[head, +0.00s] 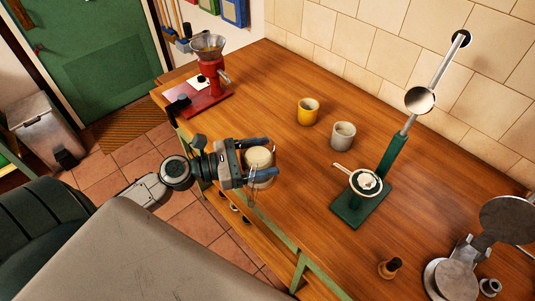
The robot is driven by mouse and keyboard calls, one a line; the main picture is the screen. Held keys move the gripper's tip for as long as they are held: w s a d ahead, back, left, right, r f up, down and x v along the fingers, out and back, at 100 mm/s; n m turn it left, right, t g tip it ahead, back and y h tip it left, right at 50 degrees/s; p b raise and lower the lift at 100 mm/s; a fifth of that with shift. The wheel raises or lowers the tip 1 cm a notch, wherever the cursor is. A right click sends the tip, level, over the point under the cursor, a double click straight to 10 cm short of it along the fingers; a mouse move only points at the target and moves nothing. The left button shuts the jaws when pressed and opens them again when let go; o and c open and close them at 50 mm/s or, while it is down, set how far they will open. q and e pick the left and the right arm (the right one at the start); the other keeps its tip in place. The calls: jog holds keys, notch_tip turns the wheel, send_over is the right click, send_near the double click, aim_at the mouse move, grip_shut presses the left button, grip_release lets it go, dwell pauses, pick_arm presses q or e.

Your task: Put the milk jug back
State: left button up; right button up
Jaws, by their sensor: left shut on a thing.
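My left gripper (264,159) is at the left front edge of the wooden counter (300,190), with its fingers pointing right. It is shut on a round, pale cream vessel (259,157), which seems to be the milk jug. One dark finger lies on its far side and one on its near side. A thin, light loop hangs below it. Part of the vessel is hidden by the gripper, and I cannot tell whether it touches the counter. My right gripper is not in view.
A yellow mug (308,111) and a grey mug (343,135) stand behind. A red grinder (211,75) is at back left. The counter's middle is clear.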

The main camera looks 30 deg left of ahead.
aim_at(242, 167)
pick_arm(q)
jog(key=s, duration=0.2)
jog(key=s+a+n+t+y, duration=0.1)
jog(key=shift+s+a+f, duration=0.1)
jog(key=shift+f, duration=0.2)
jog(key=shift+s+a+f, duration=0.1)
jog(key=shift+s+a, duration=0.05)
jog(key=shift+a, duration=0.35)
jog(key=w+f+p, duration=0.1)
jog(key=w+p, duration=0.1)
jog(key=w, duration=0.3)
jog(key=w+a+f+p, duration=0.1)
jog(key=w+p, duration=0.1)
jog(key=w, duration=0.3)
jog(key=w+a+f+p, duration=0.1)
jog(key=w+f+p, duration=0.1)
jog(key=w, duration=0.3)
jog(key=shift+w+a, duration=0.1)
jog(key=shift+w, duration=0.15)
jog(key=shift+f, duration=0.55)
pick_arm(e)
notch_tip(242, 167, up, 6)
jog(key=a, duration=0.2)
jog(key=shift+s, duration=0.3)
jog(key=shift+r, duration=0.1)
